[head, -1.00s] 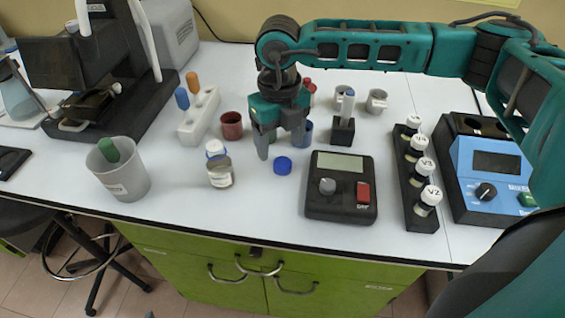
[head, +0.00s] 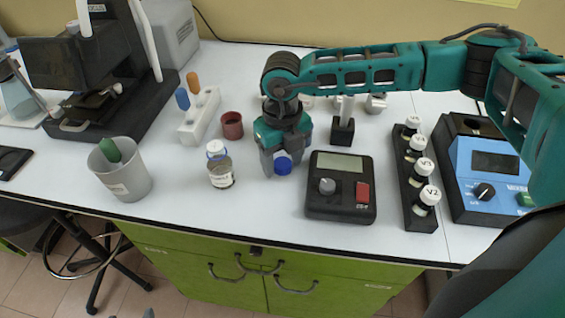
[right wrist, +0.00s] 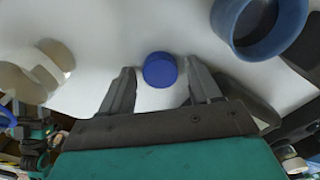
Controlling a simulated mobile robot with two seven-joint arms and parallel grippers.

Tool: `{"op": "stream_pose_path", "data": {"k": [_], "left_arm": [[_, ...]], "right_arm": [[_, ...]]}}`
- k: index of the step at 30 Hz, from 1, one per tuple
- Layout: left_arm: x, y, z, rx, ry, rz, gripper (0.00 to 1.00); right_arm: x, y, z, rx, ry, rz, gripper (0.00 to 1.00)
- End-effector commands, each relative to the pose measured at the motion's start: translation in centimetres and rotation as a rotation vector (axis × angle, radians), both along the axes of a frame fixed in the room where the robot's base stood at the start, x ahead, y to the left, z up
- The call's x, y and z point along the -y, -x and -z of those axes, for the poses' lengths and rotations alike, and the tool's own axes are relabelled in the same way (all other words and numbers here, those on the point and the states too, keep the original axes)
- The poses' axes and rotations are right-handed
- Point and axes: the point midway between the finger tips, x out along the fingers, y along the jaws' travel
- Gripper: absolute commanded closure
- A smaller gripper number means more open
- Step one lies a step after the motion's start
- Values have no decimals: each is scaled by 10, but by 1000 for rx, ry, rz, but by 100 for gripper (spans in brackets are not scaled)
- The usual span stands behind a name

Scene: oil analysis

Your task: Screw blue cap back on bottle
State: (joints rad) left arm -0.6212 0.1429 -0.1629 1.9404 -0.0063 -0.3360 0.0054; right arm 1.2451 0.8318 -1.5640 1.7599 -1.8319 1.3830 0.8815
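The blue cap (head: 283,163) lies on the white bench. My right gripper (head: 281,160) is lowered at it, pointing down. In the right wrist view the blue cap (right wrist: 160,69) sits between the two spread fingers, with gaps on both sides, so the right gripper (right wrist: 157,80) is open. The bottle (head: 221,174), clear with a label and a white and blue top, stands upright to the left of the gripper. My left gripper is not seen in the head view.
A black meter (head: 341,195) stands close to the right of the gripper. A blue cup (right wrist: 258,28) is just beyond the cap. A red cup (head: 232,125), a white rack (head: 199,118) and a grey beaker (head: 122,176) stand to the left. Vials in a black rack (head: 408,190) stand right.

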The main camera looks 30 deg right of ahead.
Motion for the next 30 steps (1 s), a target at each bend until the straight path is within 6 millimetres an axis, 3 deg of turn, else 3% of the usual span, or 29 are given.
{"op": "stream_pose_path", "data": {"k": [2,15,25,30], "left_arm": [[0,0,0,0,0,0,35],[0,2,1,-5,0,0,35],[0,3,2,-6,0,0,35],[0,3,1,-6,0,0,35]], "right_arm": [[0,0,0,0,0,0,46],[0,0,0,0,0,0,88],[0,0,-4,1,0,1,88],[0,-1,-20,4,-1,1,88]]}}
